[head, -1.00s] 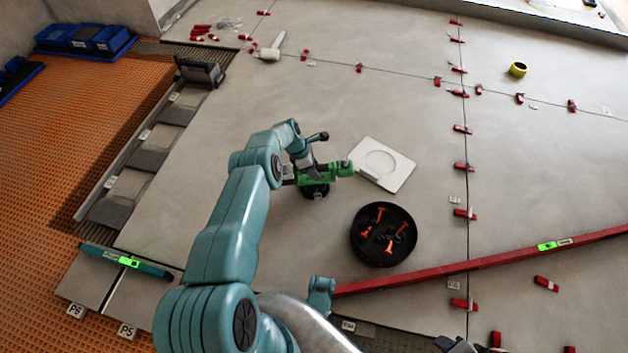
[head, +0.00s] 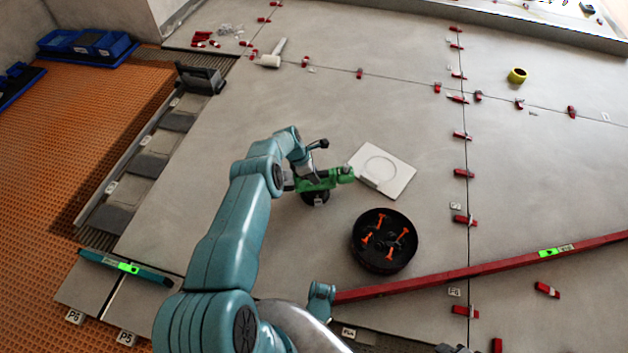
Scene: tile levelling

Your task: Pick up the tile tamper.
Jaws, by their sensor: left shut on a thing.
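The tile tamper appears to be the green tool (head: 323,180) with a dark round base, left of the white square plate in the head view. Its base stands on or just above the grey tile floor; I cannot tell which. My left gripper (head: 297,181) is at the tool's left end, shut on it. The wrist and forearm hide part of the jaws. My right gripper does not show clearly.
A white square plate (head: 382,170) lies just right of the tool. A black round tub (head: 362,256) with orange pieces stands in front of it. A long red bar (head: 480,268) crosses the lower right. Red clips (head: 463,173) line the tile joints. A white-headed mallet (head: 270,61) lies farther back.

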